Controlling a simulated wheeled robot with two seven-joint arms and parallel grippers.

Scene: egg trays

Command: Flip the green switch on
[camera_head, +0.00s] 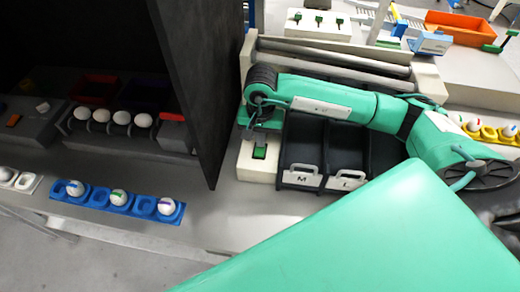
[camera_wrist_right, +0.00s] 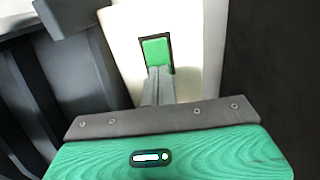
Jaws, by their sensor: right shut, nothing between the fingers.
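The green switch (camera_head: 259,151) sits in a dark frame on a white block (camera_head: 257,169), left of the dark bins. In the right wrist view the green switch (camera_wrist_right: 156,50) lies just past the fingertips, on the white surface. My right gripper (camera_head: 258,125) reaches in from the right and points down at the far side of the switch. In the wrist view the right gripper (camera_wrist_right: 157,70) is shut and empty, its tips overlapping the switch's near end. I cannot tell whether they touch. My left gripper is not in view.
A tall dark panel (camera_head: 203,95) stands close to the left of the switch block. Dark bins marked M and L (camera_head: 301,176) stand to its right. A blue tray (camera_head: 92,198) with white eggs lies at the left. Other switches (camera_head: 318,19) show at the back.

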